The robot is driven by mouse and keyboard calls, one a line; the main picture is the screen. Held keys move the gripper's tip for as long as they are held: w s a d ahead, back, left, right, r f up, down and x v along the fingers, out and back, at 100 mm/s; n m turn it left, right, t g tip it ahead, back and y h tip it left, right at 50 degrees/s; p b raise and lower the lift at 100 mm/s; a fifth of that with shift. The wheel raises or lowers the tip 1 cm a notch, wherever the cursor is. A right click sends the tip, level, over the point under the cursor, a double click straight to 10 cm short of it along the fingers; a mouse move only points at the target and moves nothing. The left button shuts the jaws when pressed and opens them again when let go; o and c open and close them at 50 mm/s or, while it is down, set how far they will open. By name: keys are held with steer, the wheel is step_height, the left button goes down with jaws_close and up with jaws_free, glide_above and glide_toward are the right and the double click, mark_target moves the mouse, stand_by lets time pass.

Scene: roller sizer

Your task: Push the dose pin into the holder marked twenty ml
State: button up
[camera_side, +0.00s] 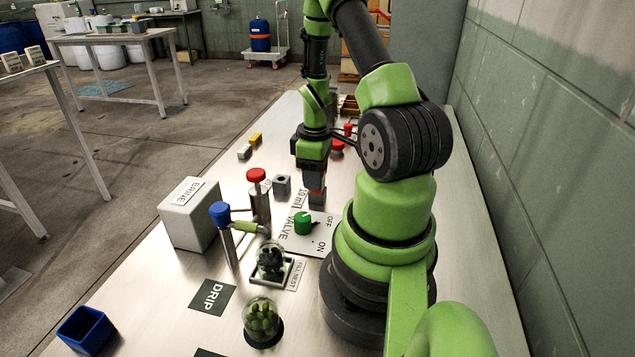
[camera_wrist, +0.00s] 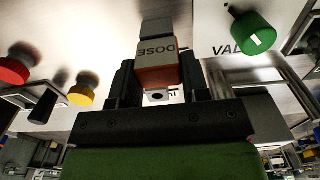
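The dose pin is between the fingers of my gripper (camera_wrist: 163,82). Its grey face marked DOSE (camera_wrist: 157,50) and its orange part (camera_wrist: 157,78) show in the wrist view. In the side view, the orange part (camera_side: 316,188) shows just under my gripper (camera_side: 313,172). A grey block (camera_side: 317,199) is directly beneath it, by a 10 ml label (camera_side: 301,197). I cannot tell whether this block is part of the pin or a holder. Another grey block with a hole (camera_side: 282,184) stands to the left. Its label is mostly hidden, so the twenty ml mark is not readable.
A green valve knob (camera_side: 303,222) sits on a plate marked OFF and ON, near my gripper. A blue bin (camera_side: 86,330) is at front left.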

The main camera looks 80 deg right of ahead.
steer(key=shift+c, duration=1.1)
steer(key=shift+r, duration=0.15)
step_height(320, 180, up, 10)
steer(key=shift+f, duration=0.1)
steer(key=w+d, duration=0.2)
steer(key=w, duration=0.7)
steer(key=shift+f, duration=0.15)
steer(key=shift+f, duration=0.1)
steer(key=shift+f, duration=2.8)
steer(key=shift+f, duration=1.95)
